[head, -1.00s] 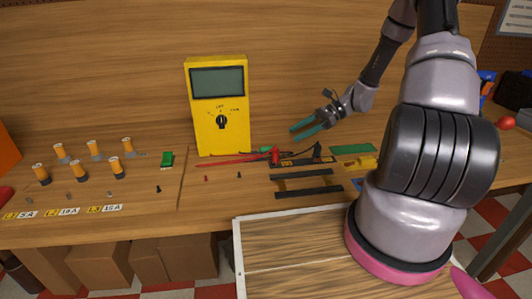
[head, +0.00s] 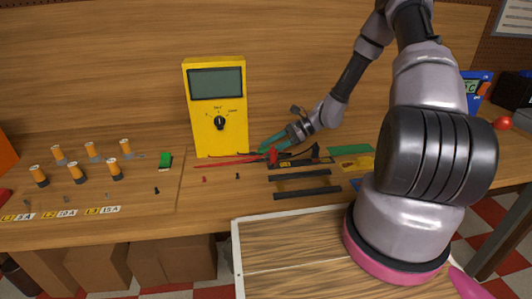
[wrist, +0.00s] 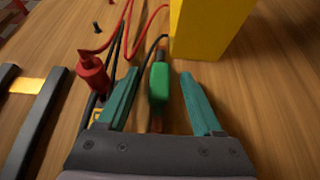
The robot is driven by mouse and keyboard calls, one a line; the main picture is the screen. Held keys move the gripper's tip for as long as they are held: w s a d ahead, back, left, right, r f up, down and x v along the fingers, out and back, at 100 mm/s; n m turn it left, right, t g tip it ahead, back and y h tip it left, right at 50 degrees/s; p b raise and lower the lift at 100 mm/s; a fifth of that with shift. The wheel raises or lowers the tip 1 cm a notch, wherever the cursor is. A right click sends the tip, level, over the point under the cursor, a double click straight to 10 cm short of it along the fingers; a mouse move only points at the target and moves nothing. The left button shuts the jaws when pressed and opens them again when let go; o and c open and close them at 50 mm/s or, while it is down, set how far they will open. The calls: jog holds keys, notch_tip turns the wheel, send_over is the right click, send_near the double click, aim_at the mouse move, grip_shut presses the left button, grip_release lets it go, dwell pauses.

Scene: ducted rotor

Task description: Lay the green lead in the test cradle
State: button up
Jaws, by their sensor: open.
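The green lead (wrist: 159,82) has a green plug-like handle. In the wrist view it lies between the two teal fingers of my gripper (wrist: 158,75), with a gap on each side. My gripper is open and low over the bench; it also shows in the head view (head: 262,147), where it mostly hides the green lead. The red lead (wrist: 93,75) stands just left of the left finger, and it is seen in the head view (head: 272,156) too. Two parallel dark bars (head: 307,192) lie nearer the front; I cannot tell whether they are the test cradle.
A yellow meter (head: 217,125) stands behind the leads, and its base (wrist: 205,35) is close ahead of my gripper. Red and black wires run across the bench.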

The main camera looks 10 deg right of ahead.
grip_shut()
jog(key=shift+r, duration=0.15)
